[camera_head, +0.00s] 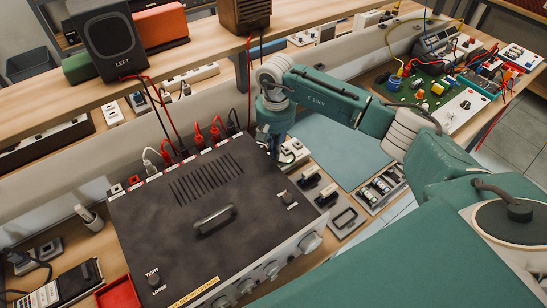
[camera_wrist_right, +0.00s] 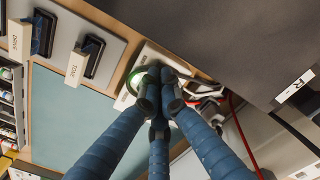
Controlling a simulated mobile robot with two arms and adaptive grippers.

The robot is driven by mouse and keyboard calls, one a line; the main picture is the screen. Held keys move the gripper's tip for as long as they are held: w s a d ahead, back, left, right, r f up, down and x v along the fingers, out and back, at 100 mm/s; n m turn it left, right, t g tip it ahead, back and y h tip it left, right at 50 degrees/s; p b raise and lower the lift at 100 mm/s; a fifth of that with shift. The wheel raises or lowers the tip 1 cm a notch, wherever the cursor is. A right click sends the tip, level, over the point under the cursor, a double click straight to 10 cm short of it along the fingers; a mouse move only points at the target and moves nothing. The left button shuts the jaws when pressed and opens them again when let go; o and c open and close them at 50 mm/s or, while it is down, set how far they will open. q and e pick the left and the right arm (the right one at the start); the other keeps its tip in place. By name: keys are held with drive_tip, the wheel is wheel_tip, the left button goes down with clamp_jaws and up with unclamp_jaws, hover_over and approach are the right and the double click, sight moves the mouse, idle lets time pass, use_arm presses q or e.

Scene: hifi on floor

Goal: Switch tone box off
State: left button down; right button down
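A grey panel (camera_wrist_right: 118,45) carries a white TONE label (camera_wrist_right: 77,66) beside a black framed part (camera_wrist_right: 93,56); a DRIVE label (camera_wrist_right: 18,42) is beside another. In the head view these black parts (camera_head: 326,194) are right of the big black hi-fi box (camera_head: 150,225). I cannot tell which unit is the tone box, or its switch state. My right gripper (camera_wrist_right: 163,80) has its three blue fingers together, pointing at a white unit with a green ring (camera_wrist_right: 136,80), partly hidden by the fingertips. In the head view the gripper (camera_head: 274,150) is behind the hi-fi box. My left gripper is out of view.
A shelf with a LEFT speaker (camera_head: 108,42) and a brown speaker (camera_head: 244,14) runs behind. Red and black cables (camera_head: 198,133) plug into the hi-fi box's rear. A green circuit board (camera_head: 430,92) is at the right. A pale blue mat (camera_head: 345,155) gives free bench room.

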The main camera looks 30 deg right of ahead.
drive_tip(key=shift+s+f+b, duration=0.1)
drive_tip(key=shift+f+b, duration=1.05)
drive_tip(key=shift+f, duration=0.05)
idle(1.0)
drive_tip(key=shift+r, duration=0.15)
drive_tip(key=shift+r+p, duration=0.4)
drive_tip(key=shift+r, duration=0.15)
drive_tip(key=shift+r+p, duration=1.1)
drive_tip(key=shift+r, duration=1.7)
